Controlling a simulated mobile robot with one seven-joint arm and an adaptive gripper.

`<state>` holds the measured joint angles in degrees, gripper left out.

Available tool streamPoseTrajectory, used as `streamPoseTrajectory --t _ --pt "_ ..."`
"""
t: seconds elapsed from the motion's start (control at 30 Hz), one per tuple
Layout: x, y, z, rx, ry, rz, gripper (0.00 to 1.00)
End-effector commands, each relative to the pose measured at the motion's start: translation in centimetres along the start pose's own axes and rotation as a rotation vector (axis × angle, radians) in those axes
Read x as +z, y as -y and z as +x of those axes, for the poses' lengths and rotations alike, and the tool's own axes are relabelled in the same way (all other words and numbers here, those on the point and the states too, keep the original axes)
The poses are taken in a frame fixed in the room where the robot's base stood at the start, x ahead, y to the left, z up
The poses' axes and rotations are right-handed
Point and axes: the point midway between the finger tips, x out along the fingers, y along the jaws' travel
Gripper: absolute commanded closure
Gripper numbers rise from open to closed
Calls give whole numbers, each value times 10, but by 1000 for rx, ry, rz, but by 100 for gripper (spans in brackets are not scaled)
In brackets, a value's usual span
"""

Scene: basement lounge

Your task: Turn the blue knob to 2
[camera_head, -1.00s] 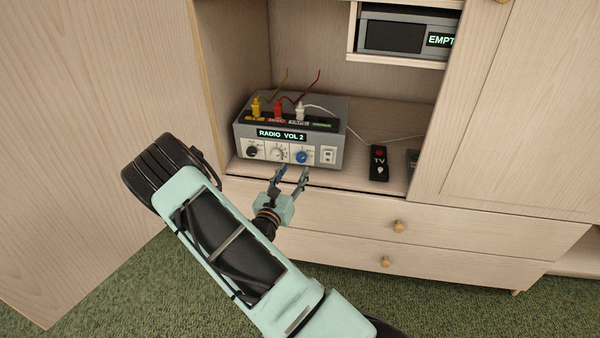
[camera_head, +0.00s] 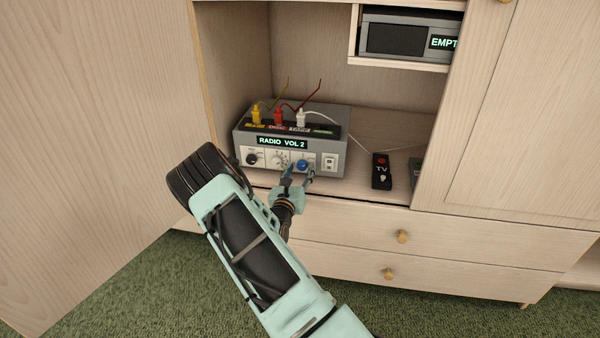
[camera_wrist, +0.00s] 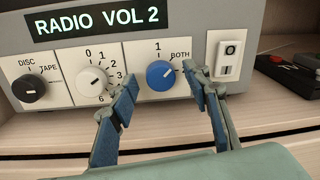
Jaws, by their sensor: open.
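The blue knob (camera_head: 302,164) is on the front of the grey switch box (camera_head: 341,151). In the wrist view the blue knob (camera_wrist: 159,76) has "1" above it and "BOTH" at its upper right; its white mark seems to point up and right, toward "BOTH". My gripper (camera_head: 299,173) is open in front of the knob. In the wrist view my gripper (camera_wrist: 160,78) has one finger on each side of the knob, the right one close to its edge; I cannot tell whether they touch.
A white knob (camera_wrist: 92,81) numbered from 0, a black knob (camera_wrist: 30,88) and a white rocker switch (camera_wrist: 229,59) share the panel. The display (camera_head: 282,142) reads "RADIO VOL 2". A black TV remote (camera_head: 381,171) lies right of the box. Drawers are below the shelf.

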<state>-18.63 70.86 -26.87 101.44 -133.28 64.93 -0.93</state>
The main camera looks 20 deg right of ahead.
Motion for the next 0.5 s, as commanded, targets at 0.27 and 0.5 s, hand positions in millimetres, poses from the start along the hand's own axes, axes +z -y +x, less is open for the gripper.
streamPoseTrajectory --t 0.27,0.5 --pt "0 0 2 -1 0 0 56" --pt "0 0 1 -1 0 0 82"
